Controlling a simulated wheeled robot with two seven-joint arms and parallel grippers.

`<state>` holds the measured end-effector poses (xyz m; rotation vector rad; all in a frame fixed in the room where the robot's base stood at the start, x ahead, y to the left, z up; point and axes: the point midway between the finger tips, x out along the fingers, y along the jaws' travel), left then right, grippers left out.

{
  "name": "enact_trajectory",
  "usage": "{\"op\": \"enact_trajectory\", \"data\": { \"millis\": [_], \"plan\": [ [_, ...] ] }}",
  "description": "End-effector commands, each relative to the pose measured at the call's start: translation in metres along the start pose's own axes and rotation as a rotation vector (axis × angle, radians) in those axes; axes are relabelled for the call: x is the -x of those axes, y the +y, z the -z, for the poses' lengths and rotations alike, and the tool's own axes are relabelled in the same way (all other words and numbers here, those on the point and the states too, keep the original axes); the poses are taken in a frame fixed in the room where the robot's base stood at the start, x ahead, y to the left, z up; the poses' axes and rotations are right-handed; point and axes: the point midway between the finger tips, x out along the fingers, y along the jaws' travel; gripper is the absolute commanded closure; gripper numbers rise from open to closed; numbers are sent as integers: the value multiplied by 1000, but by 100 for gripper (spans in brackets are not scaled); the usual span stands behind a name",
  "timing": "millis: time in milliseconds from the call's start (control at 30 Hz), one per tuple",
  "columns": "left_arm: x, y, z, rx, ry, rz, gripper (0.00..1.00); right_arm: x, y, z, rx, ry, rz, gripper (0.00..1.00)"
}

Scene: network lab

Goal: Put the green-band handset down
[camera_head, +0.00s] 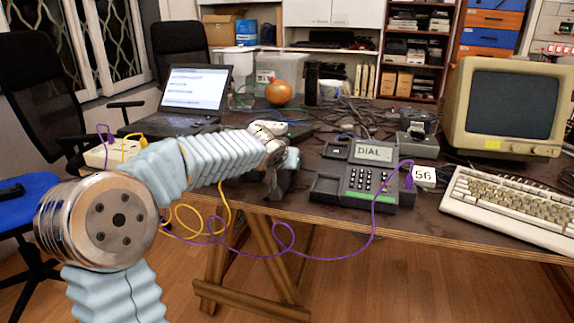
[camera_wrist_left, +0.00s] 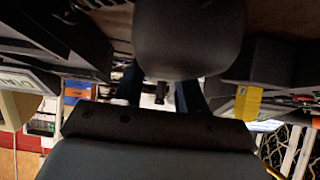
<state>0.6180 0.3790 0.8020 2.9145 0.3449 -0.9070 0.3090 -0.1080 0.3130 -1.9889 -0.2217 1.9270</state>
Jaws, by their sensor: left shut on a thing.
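The desk phone (camera_head: 357,180) with a green band along its front edge sits on the table; its display reads DIAL. My left gripper (camera_head: 279,184) is just left of this phone, low near the table's front edge. In the left wrist view its fingers (camera_wrist_left: 160,94) are shut on a dark rounded piece (camera_wrist_left: 190,42), which looks like the handset. Its green band does not show, and I cannot tell whether it touches anything below. My right gripper is not in view.
A purple cord (camera_head: 345,257) loops below the table edge from the phone. A yellow plug (camera_wrist_left: 247,102) shows on a dark device beside my gripper.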

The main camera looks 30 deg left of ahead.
Motion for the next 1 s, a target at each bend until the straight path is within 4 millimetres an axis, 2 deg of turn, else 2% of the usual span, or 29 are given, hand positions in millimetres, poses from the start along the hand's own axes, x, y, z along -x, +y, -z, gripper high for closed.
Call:
{"op": "enact_trajectory", "data": {
  "millis": [367,400,567,867,933,1000],
  "plan": [
    [-3,0,-5,1,3,-1,96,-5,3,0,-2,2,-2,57],
    [-3,0,-5,1,2,0,58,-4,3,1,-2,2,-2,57],
    [-2,0,-4,0,1,0,34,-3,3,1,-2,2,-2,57],
    [-1,0,-2,0,1,0,34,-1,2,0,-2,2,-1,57],
    [1,0,1,0,1,0,34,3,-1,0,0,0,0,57],
    [11,0,-1,1,4,0,34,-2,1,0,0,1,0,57]
  ]
}}
